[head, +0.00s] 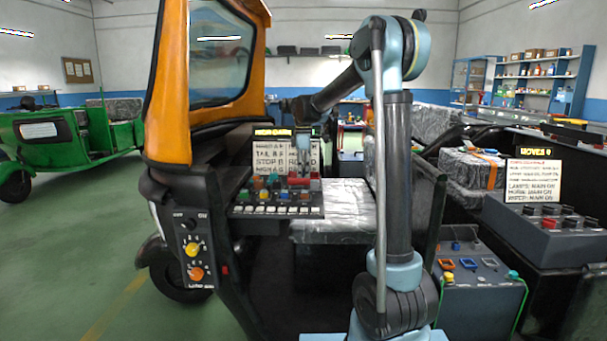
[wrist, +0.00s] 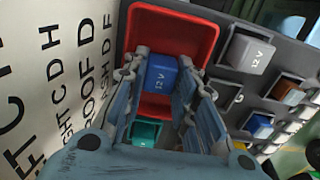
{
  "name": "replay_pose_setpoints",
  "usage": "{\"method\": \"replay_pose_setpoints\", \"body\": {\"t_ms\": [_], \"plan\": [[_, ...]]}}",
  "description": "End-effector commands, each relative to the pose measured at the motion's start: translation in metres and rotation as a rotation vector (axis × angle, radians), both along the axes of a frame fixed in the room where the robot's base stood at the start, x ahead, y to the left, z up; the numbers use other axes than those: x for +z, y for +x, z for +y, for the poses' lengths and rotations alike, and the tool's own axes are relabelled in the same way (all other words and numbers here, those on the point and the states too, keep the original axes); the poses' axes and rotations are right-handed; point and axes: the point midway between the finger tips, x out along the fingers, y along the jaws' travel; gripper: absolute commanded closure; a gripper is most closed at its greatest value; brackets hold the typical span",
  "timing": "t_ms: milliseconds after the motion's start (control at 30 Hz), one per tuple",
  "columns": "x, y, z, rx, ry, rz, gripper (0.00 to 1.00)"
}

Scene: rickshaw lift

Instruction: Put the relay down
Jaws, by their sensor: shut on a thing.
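My gripper (wrist: 164,68) is shut on a blue relay marked 12 V (wrist: 160,76), with one finger on each side of it. In the wrist view the relay is over the red tray (wrist: 206,28). I cannot tell whether it touches the tray floor. In the head view the gripper is at the dark panel (head: 262,211) of the orange rickshaw, in front of the white lettered board (head: 270,152). The relay cannot be made out there.
Beside the tray, a grey 12 V relay (wrist: 249,52) and a teal block (wrist: 146,131) sit in panel sockets. A small blue block (wrist: 259,126) is farther right. The board (wrist: 55,70) stands close on the left. A silver seat (head: 345,222) is right of the panel.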

Motion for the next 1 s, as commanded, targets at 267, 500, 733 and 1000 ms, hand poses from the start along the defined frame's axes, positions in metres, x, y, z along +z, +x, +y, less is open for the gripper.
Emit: {"method": "replay_pose_setpoints", "body": {"t_ms": [267, 500, 733, 1000], "plan": [[-0.002, 0.000, 0.000, 0.000, 0.000, 0.000, 0.66], [-0.002, 0.000, 0.000, 0.000, 0.000, 0.000, 0.66], [0.011, 0.000, 0.000, 0.000, 0.000, 0.000, 0.66], [0.061, 0.000, 0.000, 0.000, 0.000, 0.000, 0.66]]}}
